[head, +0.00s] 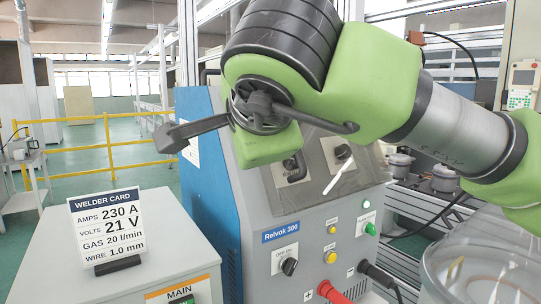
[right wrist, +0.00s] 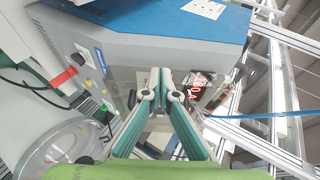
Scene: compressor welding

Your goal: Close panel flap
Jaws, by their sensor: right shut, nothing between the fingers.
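The grey and blue welder (head: 305,222), labelled Relvok 300, stands in the middle of the head view. Its slanted metal control panel (head: 318,172) with dark knobs is partly covered by my green right arm. I cannot clearly tell the flap from the panel; a pale streak crosses the panel. In the head view my right gripper's fingers are hard to make out against the wrist. In the right wrist view the right gripper (right wrist: 162,95) is shut and empty, its teal fingers close together in front of the welder's panel side. A red-lit display (right wrist: 199,85) shows just right of the fingertips. My left gripper is not in view.
A grey cabinet (head: 135,268) with a welder card (head: 107,228) stands at left. Red (head: 333,292) and black (head: 378,275) plugs stick out of the welder's lower front. A clear round container (head: 485,270) is at lower right. A yellow railing (head: 110,145) stands behind.

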